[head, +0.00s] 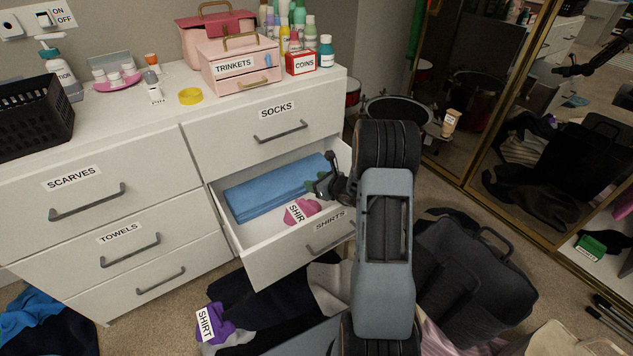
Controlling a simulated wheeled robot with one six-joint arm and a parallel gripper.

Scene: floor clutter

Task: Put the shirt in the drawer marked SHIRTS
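The drawer marked SHIRTS (277,262) is pulled open at the lower right of the white dresser. A pink shirt (313,208) with a partly covered label reading "SHIR" lies in it, beside a folded blue cloth (270,190). A purple shirt (219,325) with a "SHIRT" label lies on the floor in front of the dresser, beside dark clothes. My gripper (320,182) is over the right side of the open drawer, just above the pink shirt. Its fingers look apart, with nothing seen between them. My arm hides the drawer's right end.
The SOCKS drawer (258,133) is shut above the open one. SCARVES (92,195) and TOWELS (128,245) drawers are shut at left. A dark bag (475,275) and clothes crowd the floor at right. A mirror (545,120) stands behind them.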

